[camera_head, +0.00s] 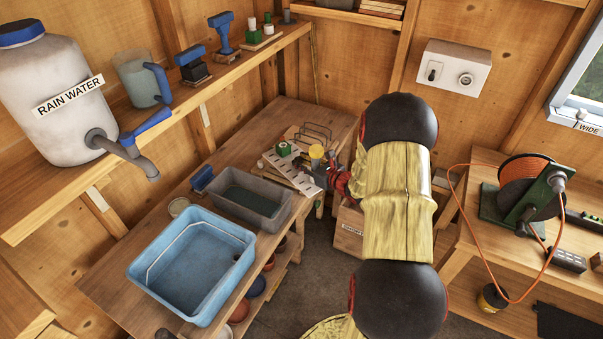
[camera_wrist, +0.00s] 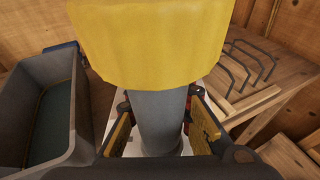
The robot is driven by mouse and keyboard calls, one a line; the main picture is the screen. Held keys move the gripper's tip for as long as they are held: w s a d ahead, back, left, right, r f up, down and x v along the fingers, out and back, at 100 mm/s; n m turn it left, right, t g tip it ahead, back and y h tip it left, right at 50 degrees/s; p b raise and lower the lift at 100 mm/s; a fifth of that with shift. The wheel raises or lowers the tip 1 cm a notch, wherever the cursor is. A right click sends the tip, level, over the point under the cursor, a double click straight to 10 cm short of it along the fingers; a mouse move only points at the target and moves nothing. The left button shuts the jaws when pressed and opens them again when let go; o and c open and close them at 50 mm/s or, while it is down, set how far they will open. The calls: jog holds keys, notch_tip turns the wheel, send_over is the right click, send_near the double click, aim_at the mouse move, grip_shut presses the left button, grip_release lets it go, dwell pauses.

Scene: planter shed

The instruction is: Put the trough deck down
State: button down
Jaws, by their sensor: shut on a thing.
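The trough deck (camera_head: 283,170) is a white perforated plate near the bench's right edge, behind and right of the grey trough (camera_head: 222,202). A grey post (camera_wrist: 160,115) with a yellow top (camera_wrist: 155,35) stands up from it; the yellow top (camera_head: 316,152) also shows in the head view. My gripper (camera_wrist: 162,140) is shut on this post, one pad on each side. The yellow top hides much of the wrist view. The trough (camera_wrist: 50,115) is left of the gripper there, clear of the post. I cannot tell whether the plate touches the bench.
A blue basin (camera_head: 195,265) stands in front of the trough on the bench (camera_head: 128,275). A wire rack (camera_head: 312,134) stands behind the deck. A green-and-white item (camera_head: 284,148) shows at the plate's far edge. A cable reel (camera_head: 525,185) stands on the right table.

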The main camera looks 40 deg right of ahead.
jog(key=shift+w+d+f+b, duration=0.15)
jog(key=shift+w+d+f, duration=0.1)
jog(key=shift+w+f, duration=0.3)
jog(key=shift+w+d+f+b, duration=0.2)
jog(key=shift+w+f, duration=0.1)
jog(key=shift+f, duration=0.35)
jog(key=shift+f+b, duration=0.6)
jog(key=shift+f, duration=0.9)
jog(key=shift+f, duration=0.15)
jog(key=c, duration=1.6)
grip_release()
